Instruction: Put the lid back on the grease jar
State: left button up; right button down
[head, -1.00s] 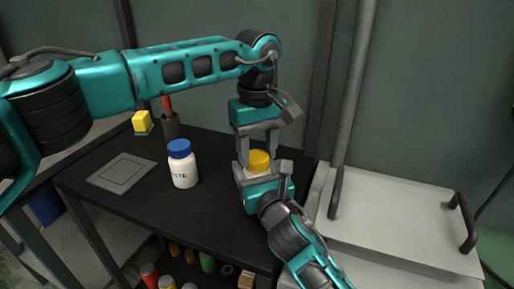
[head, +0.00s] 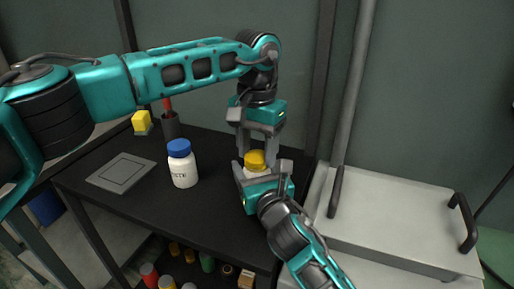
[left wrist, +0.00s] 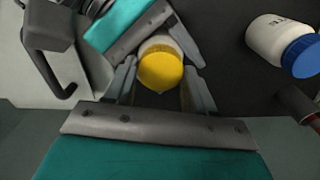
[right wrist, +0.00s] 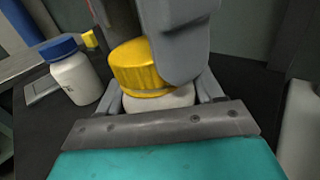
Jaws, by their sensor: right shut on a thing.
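The grease jar is a small white jar (right wrist: 160,101) with a yellow lid (head: 255,159) on top of it. The lid also shows in the left wrist view (left wrist: 161,69) and in the right wrist view (right wrist: 140,68), where it looks slightly tilted; I cannot tell how firmly it sits. My right gripper (head: 262,176) is shut on the white jar body from the front. My left gripper (head: 257,148) points down from above, open, with its fingers on either side of the lid. One of its fingers hides part of the lid in the right wrist view.
A white bottle with a blue cap (head: 182,164) stands left of the jar on the black table (head: 130,203). A flat grey pad (head: 121,171), a dark cup with a red-handled tool (head: 170,126) and a yellow block (head: 141,122) are further left. A light cabinet (head: 395,215) is at right.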

pick_arm(q)
jog(key=o, duration=0.4)
jog(key=shift+c, duration=0.2)
jog(key=shift+r, duration=0.1)
jog(key=shift+r, duration=2.15)
jog(key=shift+c, duration=0.3)
